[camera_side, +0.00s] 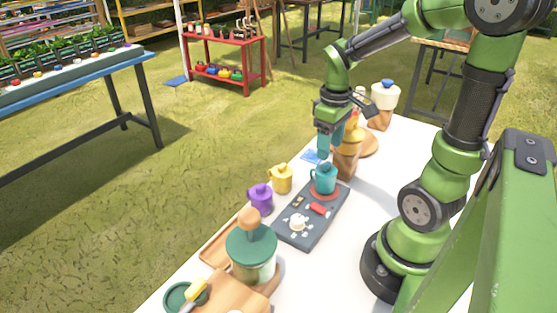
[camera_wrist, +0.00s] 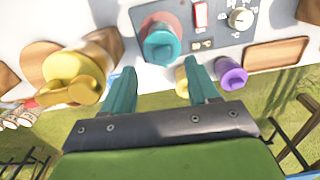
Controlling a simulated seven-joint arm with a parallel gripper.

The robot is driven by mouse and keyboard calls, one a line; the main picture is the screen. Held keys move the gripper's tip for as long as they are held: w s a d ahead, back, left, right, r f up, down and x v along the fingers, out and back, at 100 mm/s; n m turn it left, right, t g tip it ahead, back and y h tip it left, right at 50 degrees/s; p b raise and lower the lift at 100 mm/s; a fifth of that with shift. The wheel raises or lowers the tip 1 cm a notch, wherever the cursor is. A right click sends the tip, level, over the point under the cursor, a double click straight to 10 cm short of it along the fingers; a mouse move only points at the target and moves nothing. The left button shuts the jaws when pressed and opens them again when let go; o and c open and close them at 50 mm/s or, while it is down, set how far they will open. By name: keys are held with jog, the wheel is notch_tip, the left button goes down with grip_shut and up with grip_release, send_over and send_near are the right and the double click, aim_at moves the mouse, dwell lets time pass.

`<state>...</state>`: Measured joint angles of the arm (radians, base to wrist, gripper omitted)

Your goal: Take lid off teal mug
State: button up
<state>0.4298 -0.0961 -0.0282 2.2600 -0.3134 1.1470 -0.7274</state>
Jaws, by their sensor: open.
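The teal mug (camera_side: 325,180) stands upright on a reddish round pad on the dark grey panel (camera_side: 293,236) in the side view. It also shows in the wrist view (camera_wrist: 160,46), beyond the fingertips, with a rounded teal top. I cannot clearly tell the lid's edge from the mug, as both look teal. My gripper (camera_side: 322,157) is above the mug, fingers pointing down. In the wrist view my gripper (camera_wrist: 163,66) has its two teal fingers spread apart with nothing held between them. Whether a finger touches the mug top is not clear.
A yellow mug (camera_side: 282,180) and a purple mug (camera_side: 262,198) stand left of the panel. A yellow-topped brown container (camera_side: 346,160) stands close behind the teal mug. A green-lidded jar (camera_side: 252,250) is at the front. The white table (camera_side: 345,265) is bare right of the panel.

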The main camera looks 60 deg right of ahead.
aim_at(328, 164)
jog(key=f, duration=0.5)
jog(key=shift+s+a, duration=0.2)
jog(key=shift+c, duration=0.2)
grip_shut()
